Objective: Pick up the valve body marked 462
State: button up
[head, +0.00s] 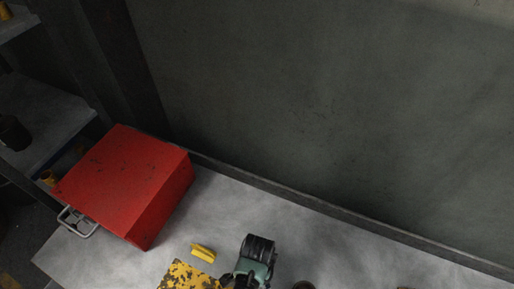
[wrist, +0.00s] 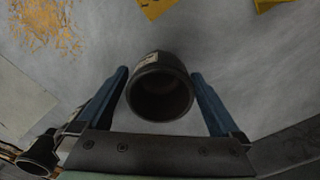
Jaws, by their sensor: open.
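A dark, hollow cylindrical part (wrist: 160,92), likely a valve body, stands in the middle of the wrist view with its round opening facing the camera. A pale label shows on its upper left side, but its number is too small to read. My gripper (wrist: 159,73) is open, with one blue finger on each side of this part. A narrow gap shows on both sides near the fingertips, so the part is between the fingers but not clamped. In the head view, a teal and black piece at the bottom (head: 255,262) appears to be my arm's end.
Another dark cylindrical part (wrist: 38,155) is at the lower left of the wrist view. Yellow pieces (wrist: 155,7) lie beyond the fingers. In the head view, a red box (head: 120,180), a yellow block (head: 203,252) and a rusty yellow object (head: 187,276) occupy the grey bench (head: 330,250) before a wall.

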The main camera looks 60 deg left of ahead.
grip_shut()
dwell(0.5)
jog(key=shift+r, duration=0.15)
